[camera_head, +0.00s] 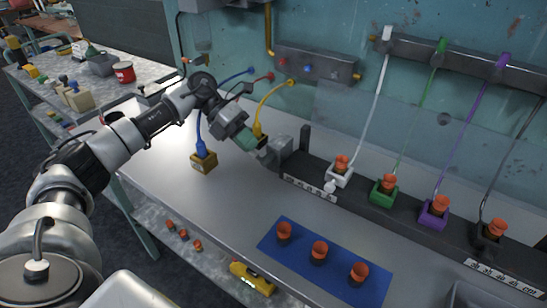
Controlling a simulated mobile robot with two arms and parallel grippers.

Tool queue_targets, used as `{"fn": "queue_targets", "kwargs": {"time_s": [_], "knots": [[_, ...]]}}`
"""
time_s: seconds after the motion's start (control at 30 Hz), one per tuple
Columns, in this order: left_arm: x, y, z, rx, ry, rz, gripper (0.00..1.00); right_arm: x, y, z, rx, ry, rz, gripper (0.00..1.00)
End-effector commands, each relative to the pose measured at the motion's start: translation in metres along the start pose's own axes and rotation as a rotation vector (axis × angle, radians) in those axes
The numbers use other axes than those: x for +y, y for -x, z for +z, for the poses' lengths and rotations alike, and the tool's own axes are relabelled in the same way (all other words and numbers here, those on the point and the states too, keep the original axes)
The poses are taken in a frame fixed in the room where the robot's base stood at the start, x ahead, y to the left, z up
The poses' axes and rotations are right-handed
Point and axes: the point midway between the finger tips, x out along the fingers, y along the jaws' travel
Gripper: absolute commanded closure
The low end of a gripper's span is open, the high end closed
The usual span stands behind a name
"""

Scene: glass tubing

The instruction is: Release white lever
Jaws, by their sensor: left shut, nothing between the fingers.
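A white holder (341,178) with an orange-topped piece (342,163) in it sits at the left part of a long dark rack. A thin white line (370,100) rises from it to a rail on the wall. A small white knob (330,187) shows at the holder's front; I take this as the white lever, though its exact position is too small to tell. My left gripper (268,157) is shut and empty, left of the white holder and apart from it, close to a grey block (281,149) at the rack's left end. My right gripper is not in view.
Green (384,190), purple (434,216) and black (489,236) holders follow to the right on the rack (405,203). A blue mat (300,262) with three orange-topped pieces lies in front. A yellow block (204,165) with a blue cable stands left. The bench between is clear.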

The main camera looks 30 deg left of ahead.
Motion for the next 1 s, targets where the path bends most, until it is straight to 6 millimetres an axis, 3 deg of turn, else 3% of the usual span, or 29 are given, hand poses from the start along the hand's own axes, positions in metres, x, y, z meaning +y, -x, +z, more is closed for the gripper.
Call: {"fn": "queue_targets", "kwargs": {"time_s": [0.03, 0.33, 1.0], "knots": [[0.008, -0.004, -0.002, -0.008, 0.007, -0.042, 1.0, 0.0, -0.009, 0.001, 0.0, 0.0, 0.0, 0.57], [0.019, -0.003, -0.004, -0.045, 0.022, -0.25, 1.0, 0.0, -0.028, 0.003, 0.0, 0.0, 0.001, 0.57], [0.025, -0.003, -0.005, -0.043, 0.02, -0.243, 1.0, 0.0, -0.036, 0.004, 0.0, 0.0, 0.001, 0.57]]}}
